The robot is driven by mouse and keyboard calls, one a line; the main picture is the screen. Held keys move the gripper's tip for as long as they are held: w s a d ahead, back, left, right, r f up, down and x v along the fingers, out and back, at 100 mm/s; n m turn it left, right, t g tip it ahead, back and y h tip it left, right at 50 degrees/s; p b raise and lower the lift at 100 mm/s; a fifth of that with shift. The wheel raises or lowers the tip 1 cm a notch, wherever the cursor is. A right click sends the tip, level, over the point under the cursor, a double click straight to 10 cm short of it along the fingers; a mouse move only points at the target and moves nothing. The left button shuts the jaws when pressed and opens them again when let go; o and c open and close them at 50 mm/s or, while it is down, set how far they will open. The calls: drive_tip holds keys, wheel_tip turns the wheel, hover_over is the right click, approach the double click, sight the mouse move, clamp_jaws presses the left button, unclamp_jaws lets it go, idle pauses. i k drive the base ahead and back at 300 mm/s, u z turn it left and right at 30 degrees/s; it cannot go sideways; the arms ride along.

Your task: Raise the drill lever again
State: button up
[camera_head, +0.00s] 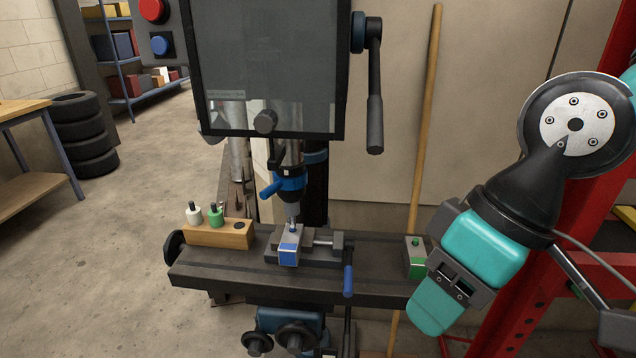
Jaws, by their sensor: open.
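The drill lever (375,105) hangs from a blue hub on the right side of the drill press, its dark grip pointing straight down. The drill chuck (290,205) is low, its tip at or just above a metal block with a blue front (289,247); I cannot tell whether they touch. The block sits by the vise (325,240). My gripper (440,290), teal and grey, is at the lower right, past the drill table's right end, well below and right of the lever. It is open and apart from the lever; its fingertips are hard to make out.
The dark drill table (225,275) carries a wooden block (228,235) with white and green pieces and a green-marked block (416,257) near my gripper. A wooden pole (425,120) leans behind, right of the lever. A red frame (510,290) stands at right.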

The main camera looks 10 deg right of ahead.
sight(375, 138)
drive_tip(key=k, duration=1.3)
drive_tip(key=z, duration=0.65)
drive_tip(key=i, duration=1.55)
drive_tip(key=u, duration=0.35)
